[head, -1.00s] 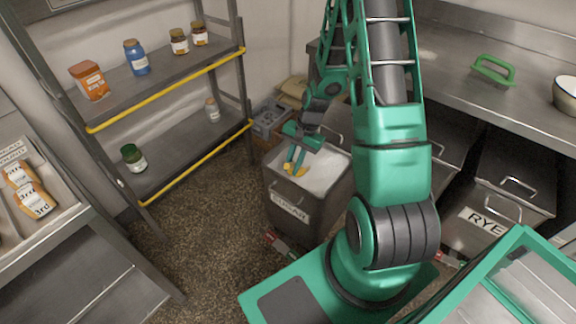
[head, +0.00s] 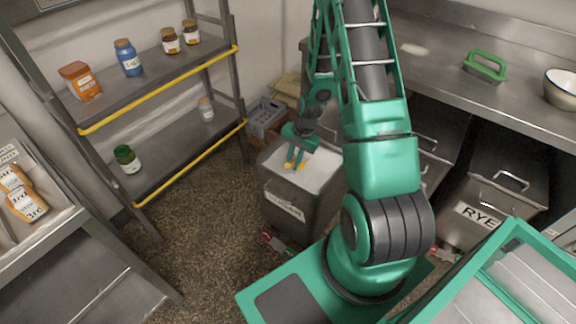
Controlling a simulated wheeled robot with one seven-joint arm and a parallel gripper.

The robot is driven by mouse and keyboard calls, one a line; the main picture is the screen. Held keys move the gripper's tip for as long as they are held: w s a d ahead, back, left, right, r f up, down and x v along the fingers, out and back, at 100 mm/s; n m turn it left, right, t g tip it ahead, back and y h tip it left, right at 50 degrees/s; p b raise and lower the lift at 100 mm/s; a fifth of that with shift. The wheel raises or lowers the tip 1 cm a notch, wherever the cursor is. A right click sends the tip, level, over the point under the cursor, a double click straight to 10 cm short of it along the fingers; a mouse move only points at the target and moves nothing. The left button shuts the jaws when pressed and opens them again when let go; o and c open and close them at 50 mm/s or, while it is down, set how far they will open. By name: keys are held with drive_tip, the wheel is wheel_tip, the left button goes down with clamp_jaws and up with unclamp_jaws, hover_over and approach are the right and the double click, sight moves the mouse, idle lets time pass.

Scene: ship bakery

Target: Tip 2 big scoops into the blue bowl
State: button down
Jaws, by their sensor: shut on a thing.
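My gripper (head: 296,163) points down into the open bin (head: 287,221) of white contents, whose label appears to read SUGAR. Its yellow fingertips are close together at the white surface (head: 318,172). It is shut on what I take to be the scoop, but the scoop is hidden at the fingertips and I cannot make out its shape. A pale bowl with a dark rim (head: 561,91) stands on the steel counter at the right edge. No plainly blue bowl shows.
A lidded RYE bin (head: 486,208) stands under the steel counter (head: 440,75). A green-handled tool (head: 485,68) lies on that counter. A shelf rack (head: 165,65) with jars stands left. A grey crate (head: 266,117) is behind the open bin. Speckled floor is clear at left.

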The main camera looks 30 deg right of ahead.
sight(286, 165)
drive_tip(key=shift+w+d+f, duration=0.2)
drive_tip(key=shift+d, duration=0.1)
drive_tip(key=shift+s+a+f+t+h, duration=0.25)
drive_tip(key=shift+a+t+h, duration=0.3)
drive_tip(key=shift+h, duration=0.45)
drive_tip(key=shift+s+a+r+t+h, duration=0.45)
drive_tip(key=shift+s+a+r+h, duration=0.05)
drive_tip(key=shift+a+r+h, duration=0.15)
drive_tip(key=shift+n+t+h, duration=0.3)
drive_tip(key=shift+h, duration=0.05)
drive_tip(key=shift+a+v, duration=0.35)
drive_tip(key=shift+v, duration=1.1)
drive_tip(key=shift+a+v, duration=0.3)
drive_tip(key=shift+v, duration=1.15)
drive_tip(key=shift+a+v, duration=0.35)
drive_tip(key=shift+v, duration=1.1)
drive_tip(key=shift+w+f, duration=0.1)
drive_tip(key=shift+w, duration=0.05)
